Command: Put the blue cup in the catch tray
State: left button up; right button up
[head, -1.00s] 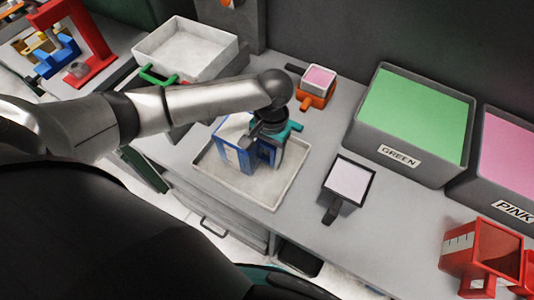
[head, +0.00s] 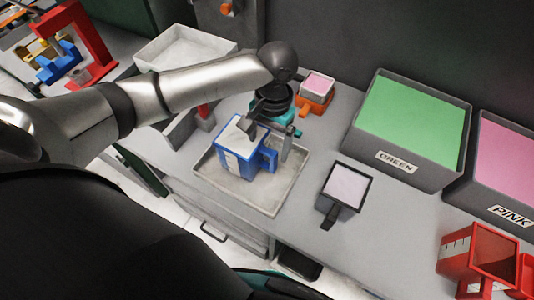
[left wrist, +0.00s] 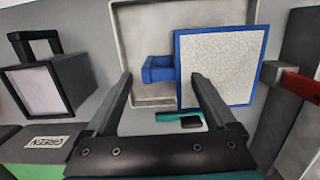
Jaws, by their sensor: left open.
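The blue cup (head: 237,157), filled level with white material, stands upright inside the shallow pale catch tray (head: 270,207). In the left wrist view the cup (left wrist: 220,65) shows from above, with its blue handle pointing left, and the tray (left wrist: 140,30) shows behind it. My left gripper (head: 268,140) is open, above the handle side of the cup. In the left wrist view its fingertips (left wrist: 162,80) straddle the handle in the picture, apparently above it. Nothing is held in it. My right gripper is not in view.
A black cup (head: 330,206) stands right of the tray, and an orange cup (head: 312,104) behind it. The GREEN bin (head: 400,170) and PINK bin (head: 490,200) stand further right, a red cup (head: 460,255) in front. A white-filled bin (head: 165,38) stands back left.

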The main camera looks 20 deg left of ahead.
pick_arm(q)
jog(key=r, duration=0.5)
jog(key=shift+w+p, duration=0.25)
jog(key=shift+p, duration=0.05)
dwell(0.7)
